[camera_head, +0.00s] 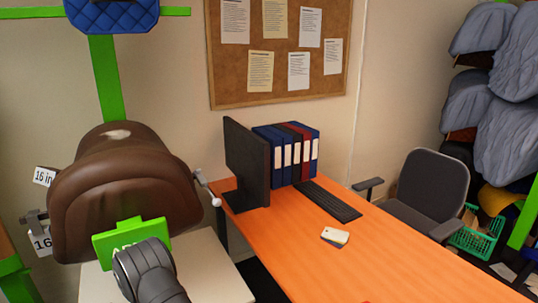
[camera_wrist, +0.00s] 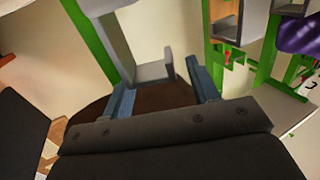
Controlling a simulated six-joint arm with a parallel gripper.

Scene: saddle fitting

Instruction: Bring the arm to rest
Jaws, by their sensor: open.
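My gripper (camera_wrist: 157,75) shows in the wrist view as two blue-grey fingers standing apart, with nothing between them. A dark brown surface, which looks like the saddle (camera_wrist: 158,98), lies behind and below the fingers. I cannot tell whether they touch it. In the head view, the brown saddle (camera_head: 115,165) sits at the left with a pale patch on top. A dark grey part of my arm rises at the bottom in front of it, next to a bright green plate (camera_head: 131,240) with partly hidden letters. The gripper cannot be made out in the head view.
A chair (camera_head: 430,190) stands beyond. White tags (camera_head: 44,177) hang left of the saddle. Green posts (camera_wrist: 85,30) stand close in the wrist view.

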